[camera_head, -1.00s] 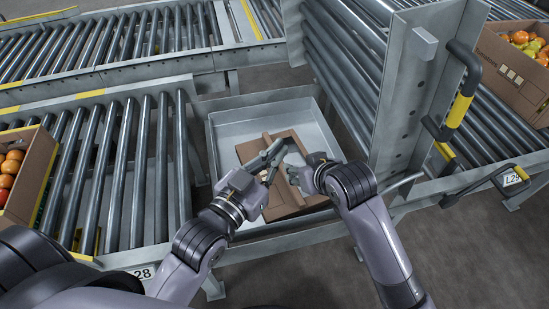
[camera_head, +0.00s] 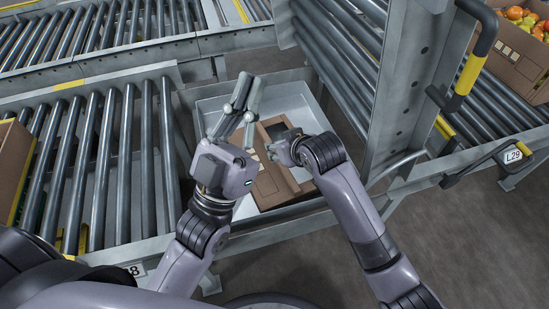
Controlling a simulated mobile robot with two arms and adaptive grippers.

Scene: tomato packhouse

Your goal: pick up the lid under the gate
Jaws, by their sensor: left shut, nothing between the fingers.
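The lid (camera_head: 272,188), a brown cardboard piece with a pale label, lies tilted in a shallow grey tray (camera_head: 212,107) beside the raised roller gate (camera_head: 402,85). My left gripper (camera_head: 248,86) is shut and empty, its fingers pointing away over the tray's left part. It hides part of the lid's left side. My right gripper (camera_head: 274,150) is at the lid's upper right part, its fingers pointing left. Its fingertips are small and partly lost against the lid, so I cannot tell whether they grip it.
Roller conveyors (camera_head: 105,150) run at the left and along the back. A cardboard crate of tomatoes (camera_head: 515,62) stands at the upper right, and another crate (camera_head: 12,165) is at the left edge. A black and yellow handle (camera_head: 470,72) sticks out from the gate.

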